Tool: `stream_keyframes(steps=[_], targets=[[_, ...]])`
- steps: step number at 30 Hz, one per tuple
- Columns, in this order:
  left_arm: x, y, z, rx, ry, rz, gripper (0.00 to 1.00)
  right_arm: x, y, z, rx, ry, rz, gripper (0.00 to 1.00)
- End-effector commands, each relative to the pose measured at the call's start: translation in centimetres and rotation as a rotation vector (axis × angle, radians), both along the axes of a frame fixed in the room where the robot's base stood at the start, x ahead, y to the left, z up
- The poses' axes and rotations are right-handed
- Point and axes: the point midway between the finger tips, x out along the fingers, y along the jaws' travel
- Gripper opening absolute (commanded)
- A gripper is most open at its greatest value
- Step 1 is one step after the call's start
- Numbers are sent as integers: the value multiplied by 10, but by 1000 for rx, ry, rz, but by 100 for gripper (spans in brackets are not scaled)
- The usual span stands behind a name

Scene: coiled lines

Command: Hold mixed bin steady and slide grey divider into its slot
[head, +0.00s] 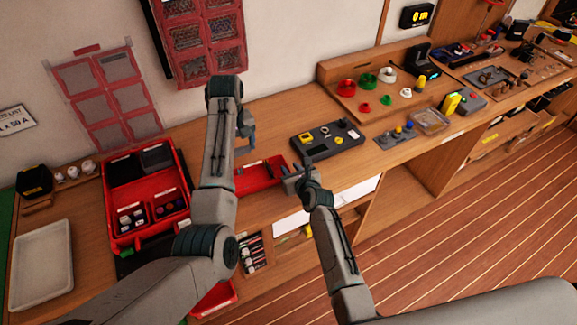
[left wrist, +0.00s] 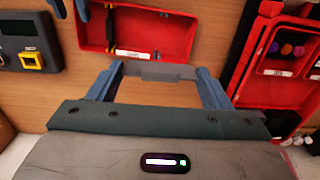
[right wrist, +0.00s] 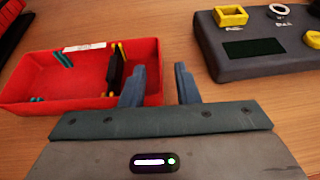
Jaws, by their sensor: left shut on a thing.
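The red mixed bin (head: 262,184) lies on the bench between my grippers, with a few small parts, a black piece and a white label. It also shows in the left wrist view (left wrist: 178,50) and right wrist view (right wrist: 60,107). My left gripper (head: 246,140) is shut on the grey divider (left wrist: 158,71), a flat plate spanning its fingers, apparently above the bench behind the bin. The divider is hard to make out in the head view. My right gripper (right wrist: 161,86) is open at the bin's right end wall, its left finger overlapping that wall in view. I cannot tell whether it touches. The slot is not clear.
A dark grey device (head: 328,140) with a yellow part stands right of the bin. A large red case (head: 113,215) with compartments stands to the left. A pale tray (head: 42,265) lies far left. Bare wood shows behind the bin.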

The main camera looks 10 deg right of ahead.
Motion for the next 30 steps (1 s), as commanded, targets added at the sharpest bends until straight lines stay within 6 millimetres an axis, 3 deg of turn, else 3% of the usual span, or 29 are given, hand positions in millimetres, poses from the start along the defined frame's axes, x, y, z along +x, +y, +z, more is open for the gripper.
stream_keyframes(steps=[7,18,19,23,30], targets=[[0,0,0,0,0,0,51,22,5,-10,0,0,0,28],[0,0,0,0,0,0,51,26,6,-11,-1,0,-1,28],[0,0,0,0,0,0,51,26,6,-11,-1,0,-1,26],[0,0,0,0,0,0,51,26,6,-11,-1,0,0,1],[0,0,0,0,0,8,51,26,6,-11,-1,0,0,0]])
